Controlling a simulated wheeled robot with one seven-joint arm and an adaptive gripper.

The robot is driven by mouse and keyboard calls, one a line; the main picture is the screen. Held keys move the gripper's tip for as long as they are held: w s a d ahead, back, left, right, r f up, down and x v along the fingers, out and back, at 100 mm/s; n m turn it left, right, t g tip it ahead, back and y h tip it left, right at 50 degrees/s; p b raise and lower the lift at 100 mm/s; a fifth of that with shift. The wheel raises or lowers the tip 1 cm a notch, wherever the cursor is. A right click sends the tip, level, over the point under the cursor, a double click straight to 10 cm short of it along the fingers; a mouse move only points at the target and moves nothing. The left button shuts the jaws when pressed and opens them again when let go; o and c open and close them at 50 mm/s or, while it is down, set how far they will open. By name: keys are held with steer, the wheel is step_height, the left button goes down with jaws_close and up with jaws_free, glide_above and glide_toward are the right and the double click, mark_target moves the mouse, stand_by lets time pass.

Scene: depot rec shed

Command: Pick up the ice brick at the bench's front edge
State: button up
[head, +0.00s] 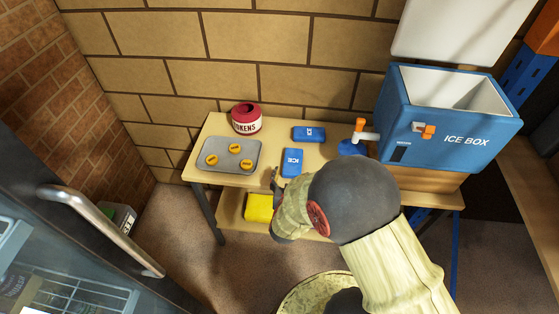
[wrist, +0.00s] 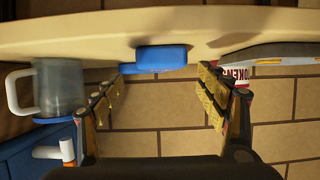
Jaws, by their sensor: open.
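The ice brick (head: 292,162) is a flat blue block with white lettering, lying on the bench (head: 217,131) at its front edge. In the wrist view, which looks upside down, a blue brick (wrist: 161,57) lies on the bench top, centred between the fingertips and ahead of them. My gripper (wrist: 160,75) is open, with nothing between its fingers. In the head view, a fingertip shows just left of the brick's near end; my arm hides most of the gripper. A second ice brick (head: 309,133) lies further back.
A grey tray (head: 232,143) with several orange discs and a red-and-white TOKENS tin (head: 246,119) stand left. A blue ICE BOX (head: 447,128) with a tap stands right, a blue-topped mug (wrist: 62,88) below the tap. A yellow item (head: 259,208) sits on the lower shelf.

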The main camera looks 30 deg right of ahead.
mark_target(293, 163)
steer(key=b+x, duration=0.1)
steer(key=x, duration=0.1)
steer(key=b+x, duration=0.1)
steer(key=x, duration=0.2)
steer(key=r+b+x, duration=0.1)
steer(key=x, duration=0.1)
steer(key=shift+w+d+f+b, duration=0.2)
steer(key=shift+w+b, duration=0.15)
steer(key=shift+w, duration=0.2)
steer(key=shift+r, duration=0.1)
steer(key=c, duration=0.3)
steer(key=c, duration=1.1)
steer(key=shift+r, duration=0.1)
steer(key=shift+c, duration=0.6)
